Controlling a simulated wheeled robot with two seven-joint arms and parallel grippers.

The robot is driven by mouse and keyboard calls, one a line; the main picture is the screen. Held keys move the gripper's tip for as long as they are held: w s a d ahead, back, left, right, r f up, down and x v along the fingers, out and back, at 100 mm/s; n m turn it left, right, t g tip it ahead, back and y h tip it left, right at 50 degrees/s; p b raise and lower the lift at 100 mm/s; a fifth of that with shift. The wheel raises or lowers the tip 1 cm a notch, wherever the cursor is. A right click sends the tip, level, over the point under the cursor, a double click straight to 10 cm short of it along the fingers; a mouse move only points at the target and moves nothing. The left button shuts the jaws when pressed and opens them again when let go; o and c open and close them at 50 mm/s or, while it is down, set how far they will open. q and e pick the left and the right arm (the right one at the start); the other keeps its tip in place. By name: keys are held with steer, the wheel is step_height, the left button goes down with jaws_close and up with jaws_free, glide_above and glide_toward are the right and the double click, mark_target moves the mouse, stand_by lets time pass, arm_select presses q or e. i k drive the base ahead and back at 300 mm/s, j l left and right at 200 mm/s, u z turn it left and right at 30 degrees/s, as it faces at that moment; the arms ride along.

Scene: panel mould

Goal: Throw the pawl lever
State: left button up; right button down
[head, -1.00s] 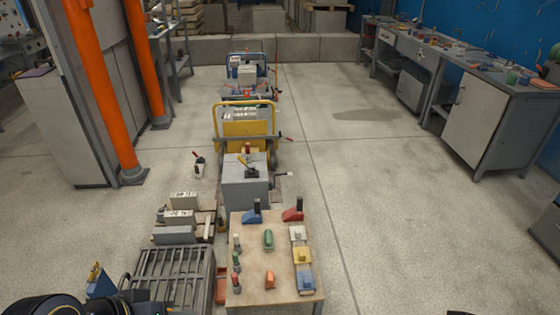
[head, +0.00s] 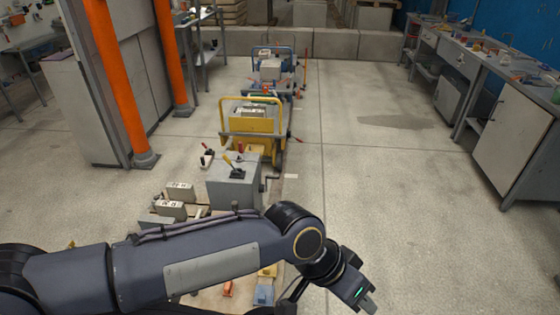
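A grey box (head: 228,192) stands left of the middle, with a small lever with a yellow handle (head: 228,161) on a black base on its top. I cannot tell by sight which one is the pawl lever. My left arm reaches across the bottom of the view, and my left gripper (head: 366,301) is at the lower right, well apart from both levers. Its fingers are small and seen edge-on, so their opening is unclear. My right gripper is not in view.
A yellow-framed cart (head: 252,125) and a blue-framed cart (head: 272,72) stand behind the box. My arm hides most of the small parts table; a blue part (head: 263,297) shows below it. Orange posts (head: 120,85) rise at left. The floor at right is clear up to the workbench (head: 510,135).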

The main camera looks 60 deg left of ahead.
mark_target(224, 156)
steer(key=i+l+u, duration=0.1)
steer(key=i, duration=0.35)
steer(key=i+l, duration=0.3)
steer(key=i, duration=0.2)
steer(key=i+j+u, duration=0.15)
steer(key=i+u, duration=0.15)
steer(key=u, duration=0.2)
steer(key=i+u, duration=0.25)
steer(key=u, duration=0.25)
steer(key=i+l+u, duration=0.1)
steer(key=i+u, duration=0.2)
steer(key=u, duration=0.2)
steer(key=i+j+u, duration=0.15)
steer(key=u, duration=0.35)
steer(key=i+u, duration=0.25)
steer(key=u, duration=0.2)
steer(key=i+u, duration=0.2)
steer(key=u, duration=0.3)
steer(key=i+u, duration=0.2)
steer(key=u, duration=0.25)
steer(key=i+l+u, duration=0.2)
steer(key=u, duration=0.3)
steer(key=i+l+u, duration=0.15)
steer(key=u, duration=0.3)
steer(key=i+l+u, duration=0.45)
steer(key=u, duration=0.15)
